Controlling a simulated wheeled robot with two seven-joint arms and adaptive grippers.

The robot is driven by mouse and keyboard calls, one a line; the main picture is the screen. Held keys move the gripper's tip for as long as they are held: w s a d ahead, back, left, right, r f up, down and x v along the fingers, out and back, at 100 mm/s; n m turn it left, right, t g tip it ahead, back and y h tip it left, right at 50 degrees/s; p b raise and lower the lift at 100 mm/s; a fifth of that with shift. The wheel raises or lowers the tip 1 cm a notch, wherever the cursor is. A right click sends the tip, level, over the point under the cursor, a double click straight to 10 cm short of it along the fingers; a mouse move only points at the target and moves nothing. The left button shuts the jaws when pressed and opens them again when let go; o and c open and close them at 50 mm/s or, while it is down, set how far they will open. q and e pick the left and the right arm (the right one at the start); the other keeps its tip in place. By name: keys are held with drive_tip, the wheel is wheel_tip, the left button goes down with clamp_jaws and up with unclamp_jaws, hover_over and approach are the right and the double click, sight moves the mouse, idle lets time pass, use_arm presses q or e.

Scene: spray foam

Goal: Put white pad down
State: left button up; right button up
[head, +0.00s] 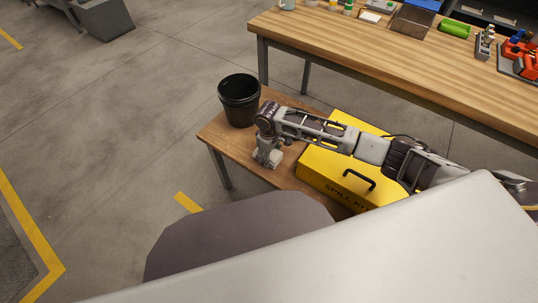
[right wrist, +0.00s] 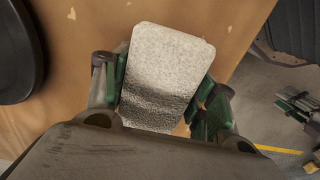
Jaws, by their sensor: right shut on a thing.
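The white pad (right wrist: 168,65) is a speckled, pale, rounded slab between the green-lined fingers of my right gripper (right wrist: 160,95) in the right wrist view. The gripper is shut on it. The wooden bench top lies below the pad; I cannot tell whether the pad touches it. In the head view my right gripper (head: 267,157) is low over the small wooden bench (head: 225,132), between the black bucket and the yellow box. The pad is hard to make out there.
A black bucket (head: 239,103) stands at the bench's far left end. A yellow spill kit box (head: 325,172) with a black handle takes up the right part, under my right arm. A long wooden worktable (head: 350,50) with several tools stands behind. Some bench top is bare near the front left.

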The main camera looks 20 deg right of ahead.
drive_tip(key=shift+f, duration=0.1)
drive_tip(key=o, duration=1.2)
drive_tip(key=shift+o, duration=0.7)
